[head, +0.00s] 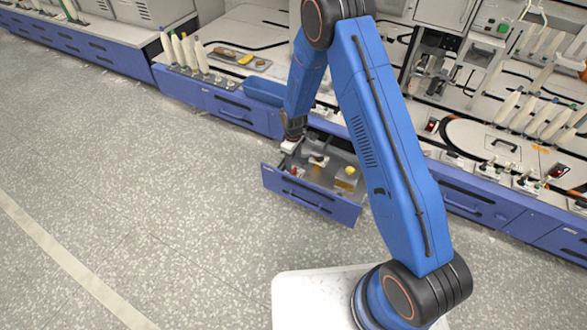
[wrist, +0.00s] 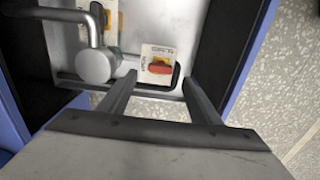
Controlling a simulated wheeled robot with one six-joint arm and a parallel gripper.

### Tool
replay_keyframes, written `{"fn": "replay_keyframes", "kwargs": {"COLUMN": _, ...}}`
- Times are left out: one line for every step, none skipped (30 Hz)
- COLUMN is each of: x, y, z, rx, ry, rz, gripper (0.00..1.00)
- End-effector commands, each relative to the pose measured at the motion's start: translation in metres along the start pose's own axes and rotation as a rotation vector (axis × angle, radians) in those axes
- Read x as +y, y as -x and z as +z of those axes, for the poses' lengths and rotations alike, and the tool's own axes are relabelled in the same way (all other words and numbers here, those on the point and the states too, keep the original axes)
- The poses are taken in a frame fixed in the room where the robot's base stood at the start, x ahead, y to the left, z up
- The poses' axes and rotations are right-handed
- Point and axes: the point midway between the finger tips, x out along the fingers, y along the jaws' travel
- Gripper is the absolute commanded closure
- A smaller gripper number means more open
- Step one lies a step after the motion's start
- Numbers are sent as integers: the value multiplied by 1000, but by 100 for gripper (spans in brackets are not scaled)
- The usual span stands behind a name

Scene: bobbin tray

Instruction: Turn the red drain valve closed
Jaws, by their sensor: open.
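A red handle, which looks like the drain valve (wrist: 159,68), sits on a small white printed plate (wrist: 157,52) inside the open blue drawer (head: 312,200). In the wrist view it lies between and just beyond the fingertips of my gripper (wrist: 158,80). The fingers are apart with nothing between them, and no contact with the red handle shows. In the head view my gripper (head: 291,146) is over the back left part of the drawer. A small red spot in the drawer (head: 294,171) may be the same valve; it is too small to tell.
A grey pipe with a round end (wrist: 98,65) stands left of the red handle, close to the left finger. Dark-lined drawer walls (wrist: 232,45) flank the space. A yellow item (head: 347,176) is at the drawer's right. Open floor (head: 150,200) lies left.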

Motion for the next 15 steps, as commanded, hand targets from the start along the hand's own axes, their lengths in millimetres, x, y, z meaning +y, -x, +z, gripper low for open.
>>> {"fn": "replay_keyframes", "kwargs": {"x": 0, "y": -10, "z": 0, "rx": -2, "ry": 0, "rz": -1, "gripper": 42}}
{"fn": "replay_keyframes", "kwargs": {"x": 0, "y": -15, "z": 0, "rx": -2, "ry": 0, "rz": -1, "gripper": 42}}
{"fn": "replay_keyframes", "kwargs": {"x": 0, "y": -21, "z": 0, "rx": -2, "ry": 0, "rz": -1, "gripper": 42}}
{"fn": "replay_keyframes", "kwargs": {"x": -1, "y": -26, "z": 1, "rx": -2, "ry": 0, "rz": -2, "gripper": 42}}
{"fn": "replay_keyframes", "kwargs": {"x": -1, "y": -30, "z": 1, "rx": -2, "ry": 0, "rz": -2, "gripper": 42}}
{"fn": "replay_keyframes", "kwargs": {"x": 0, "y": -35, "z": 1, "rx": -1, "ry": 0, "rz": -1, "gripper": 42}}
{"fn": "replay_keyframes", "kwargs": {"x": 0, "y": -38, "z": 0, "rx": -1, "ry": 0, "rz": -1, "gripper": 42}}
{"fn": "replay_keyframes", "kwargs": {"x": 0, "y": -42, "z": 0, "rx": -1, "ry": 0, "rz": -1, "gripper": 42}}
{"fn": "replay_keyframes", "kwargs": {"x": 0, "y": -46, "z": 0, "rx": -1, "ry": 0, "rz": -1, "gripper": 42}}
{"fn": "replay_keyframes", "kwargs": {"x": 0, "y": -48, "z": 0, "rx": -1, "ry": 0, "rz": -1, "gripper": 42}}
{"fn": "replay_keyframes", "kwargs": {"x": 0, "y": -51, "z": 0, "rx": -1, "ry": 0, "rz": -1, "gripper": 42}}
{"fn": "replay_keyframes", "kwargs": {"x": 0, "y": -53, "z": 0, "rx": -1, "ry": 0, "rz": 0, "gripper": 42}}
{"fn": "replay_keyframes", "kwargs": {"x": 0, "y": -54, "z": 0, "rx": 0, "ry": 0, "rz": 0, "gripper": 42}}
{"fn": "replay_keyframes", "kwargs": {"x": 0, "y": -55, "z": 0, "rx": 0, "ry": 0, "rz": 0, "gripper": 42}}
{"fn": "replay_keyframes", "kwargs": {"x": 0, "y": -56, "z": 0, "rx": 0, "ry": 0, "rz": 0, "gripper": 42}}
